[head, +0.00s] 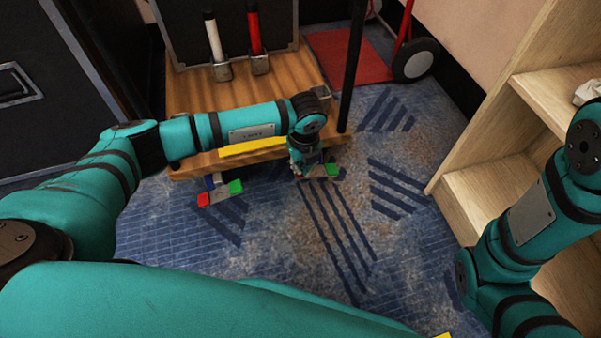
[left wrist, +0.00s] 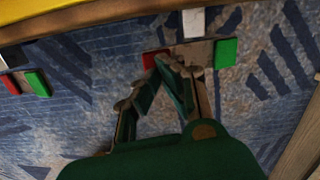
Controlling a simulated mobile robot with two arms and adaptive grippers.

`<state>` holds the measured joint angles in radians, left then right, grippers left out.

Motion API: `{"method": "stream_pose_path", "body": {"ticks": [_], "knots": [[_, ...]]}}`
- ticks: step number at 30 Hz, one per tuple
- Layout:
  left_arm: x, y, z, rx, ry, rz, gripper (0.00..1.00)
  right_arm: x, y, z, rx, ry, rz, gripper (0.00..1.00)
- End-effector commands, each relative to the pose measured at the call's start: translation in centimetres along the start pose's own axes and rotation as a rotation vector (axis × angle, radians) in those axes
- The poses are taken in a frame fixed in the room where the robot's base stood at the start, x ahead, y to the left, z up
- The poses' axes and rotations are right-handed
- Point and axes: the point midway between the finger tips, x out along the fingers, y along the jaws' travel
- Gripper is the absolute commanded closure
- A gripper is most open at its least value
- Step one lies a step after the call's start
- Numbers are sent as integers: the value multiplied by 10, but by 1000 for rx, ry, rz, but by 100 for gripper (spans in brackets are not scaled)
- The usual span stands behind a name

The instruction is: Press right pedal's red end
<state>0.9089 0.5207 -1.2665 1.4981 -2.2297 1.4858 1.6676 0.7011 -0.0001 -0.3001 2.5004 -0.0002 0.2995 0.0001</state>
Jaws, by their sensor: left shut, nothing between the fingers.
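The right pedal is near the floor at the wooden platform's front edge. In the left wrist view its red end (left wrist: 151,58) is on the left and its green end (left wrist: 226,52) on the right. In the head view its green end (head: 333,170) shows, while my gripper mostly hides the red end. My left gripper (head: 304,171) points down at the red end, shut and empty. In the left wrist view its fingertips (left wrist: 160,66) overlap the red end's lower right part; I cannot tell whether they touch. My right gripper is out of view.
A left pedal with red (head: 204,199) and green (head: 236,187) ends is beside it. The wooden platform (head: 185,95) carries a white and a red lever. A black pole (head: 353,65) stands close right of my gripper. Wooden shelves (head: 475,190) stand right; patterned carpet between is clear.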

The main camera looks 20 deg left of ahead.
Motion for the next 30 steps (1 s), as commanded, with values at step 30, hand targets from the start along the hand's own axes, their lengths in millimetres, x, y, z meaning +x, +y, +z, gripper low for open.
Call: {"method": "stream_pose_path", "body": {"ticks": [30], "knots": [[8,0,-24,3,4,1,100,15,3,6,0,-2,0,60]]}}
